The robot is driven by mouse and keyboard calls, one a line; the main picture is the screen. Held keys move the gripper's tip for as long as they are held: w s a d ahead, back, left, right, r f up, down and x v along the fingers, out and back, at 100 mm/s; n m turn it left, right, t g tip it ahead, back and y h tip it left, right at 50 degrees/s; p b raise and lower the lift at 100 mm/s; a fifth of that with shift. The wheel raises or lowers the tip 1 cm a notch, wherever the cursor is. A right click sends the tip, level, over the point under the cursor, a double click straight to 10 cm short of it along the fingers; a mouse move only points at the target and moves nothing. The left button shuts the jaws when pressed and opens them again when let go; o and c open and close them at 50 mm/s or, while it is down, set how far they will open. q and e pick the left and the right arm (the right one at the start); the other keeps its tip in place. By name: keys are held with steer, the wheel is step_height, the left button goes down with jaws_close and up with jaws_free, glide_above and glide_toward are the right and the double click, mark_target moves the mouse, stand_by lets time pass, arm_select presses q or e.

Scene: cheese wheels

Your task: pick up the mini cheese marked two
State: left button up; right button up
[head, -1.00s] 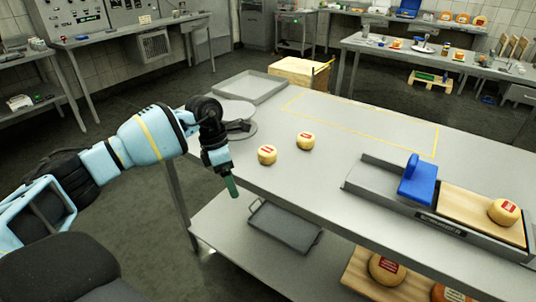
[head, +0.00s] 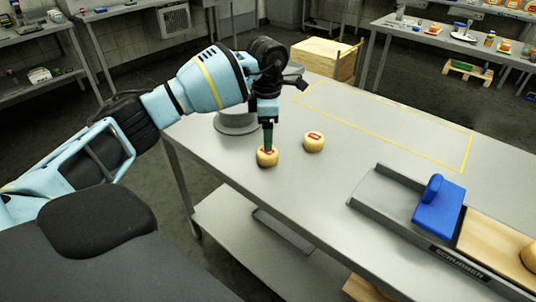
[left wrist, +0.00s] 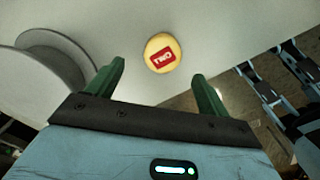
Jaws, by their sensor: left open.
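The mini cheese marked two (left wrist: 162,53) is a small round yellow cheese with a red label in the left wrist view, ahead of and between the two green fingertips. In the head view a small cheese (head: 267,158) sits on the steel table near its left edge, partly hidden behind the fingers. My left gripper (head: 268,140) points down over this cheese; it also shows in the left wrist view (left wrist: 158,85), open with nothing between its fingers. A second small cheese (head: 313,142) with a red label sits just to the right. My right gripper is not in view.
The steel table (head: 330,195) is clear between the small cheeses and the scrubber (head: 405,215) with its blue handle block (head: 438,205). A round grey stand (head: 237,122) is left of the gripper. A wooden crate (head: 322,62) stands behind the table.

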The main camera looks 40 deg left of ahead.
mark_target(267, 156)
arm_select(q)
steer(key=shift+w+f, duration=0.15)
steer(key=shift+f, duration=0.95)
steer(key=f, duration=0.4)
steer(key=shift+s+d+f+p, duration=0.15)
steer(key=shift+s+f+p, duration=0.15)
steer(key=shift+f, duration=0.1)
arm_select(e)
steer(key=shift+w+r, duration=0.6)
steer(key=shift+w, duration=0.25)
arm_select(q)
steer(key=shift+c, duration=0.3)
steer(key=c, duration=1.1)
steer(key=shift+o, duration=0.2)
steer(key=shift+r, duration=0.1)
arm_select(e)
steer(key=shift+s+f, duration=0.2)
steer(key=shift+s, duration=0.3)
